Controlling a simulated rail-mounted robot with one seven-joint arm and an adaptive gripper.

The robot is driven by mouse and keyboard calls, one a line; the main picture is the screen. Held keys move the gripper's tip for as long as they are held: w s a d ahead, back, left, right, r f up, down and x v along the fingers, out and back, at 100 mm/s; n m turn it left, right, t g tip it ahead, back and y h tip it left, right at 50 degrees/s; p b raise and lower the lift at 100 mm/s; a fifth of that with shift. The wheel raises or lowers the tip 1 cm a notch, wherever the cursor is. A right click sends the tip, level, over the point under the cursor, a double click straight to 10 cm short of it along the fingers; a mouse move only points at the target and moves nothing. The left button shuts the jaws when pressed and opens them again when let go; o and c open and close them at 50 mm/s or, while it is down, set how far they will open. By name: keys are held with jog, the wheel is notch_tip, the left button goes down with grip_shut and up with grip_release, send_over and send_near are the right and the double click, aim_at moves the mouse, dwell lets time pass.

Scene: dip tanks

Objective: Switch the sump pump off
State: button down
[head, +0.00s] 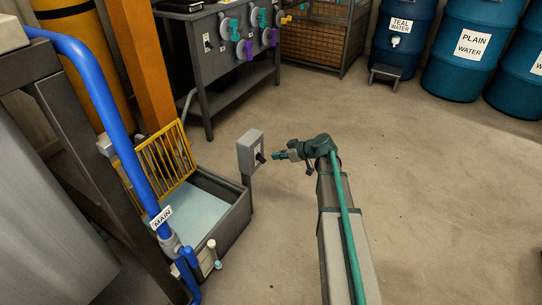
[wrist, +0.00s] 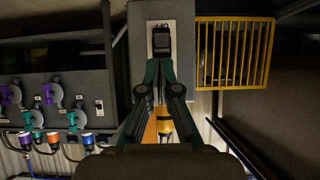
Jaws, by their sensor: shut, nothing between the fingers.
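A grey switch box (head: 249,152) stands on a post at the corner of the sump tank (head: 232,222). Its black lever (head: 260,157) sits on a pale plate facing my gripper. In the wrist view the box (wrist: 182,30) is straight ahead, and the dark lever (wrist: 161,42) and its small marks show just beyond the fingertips. I cannot tell the lever's position for sure. My gripper (head: 277,156) is shut and empty, just right of the lever in the head view. In the wrist view my gripper (wrist: 161,70) partly hides the plate's lower end. Contact with the lever cannot be told.
A yellow grate (head: 165,160) stands upright behind the tank's pale blue liquid. A blue pipe (head: 105,110) labelled MAIN runs down at left. A valve panel (head: 215,60) stands at the back, blue drums (head: 470,50) at back right. The floor (head: 440,190) at right is clear.

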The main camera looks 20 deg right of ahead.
jog(key=s+d, duration=0.1)
jog(key=s+d+r, duration=0.1)
jog(key=s+d, duration=0.1)
jog(key=shift+s+r, duration=0.1)
jog(key=shift+r, duration=0.1)
dwell(0.4)
jog(key=s+a+f+m+g+h, duration=0.3)
jog(key=s+f+g, duration=0.35)
jog(key=s, duration=0.95)
jog(key=s+a+f+m+g+h, duration=0.2)
jog(key=s+a+f+m+g, duration=0.45)
jog(key=s, duration=0.95)
jog(key=s+a+f+m+g+h, duration=0.1)
jog(key=s+a+f+g+h, duration=0.15)
jog(key=s+f+g, duration=0.9)
jog(key=s+r+t+p, duration=0.5)
jog(key=r+p, duration=0.7)
jog(key=p, duration=0.6)
jog(key=s+d+r+n+t+p, duration=0.1)
jog(key=s+r+t+p, duration=0.3)
jog(key=r+p, duration=0.7)
jog(key=s+p, duration=0.1)
jog(key=p, duration=0.6)
jog(key=shift+r+t, duration=0.35)
jog(key=shift+r, duration=0.05)
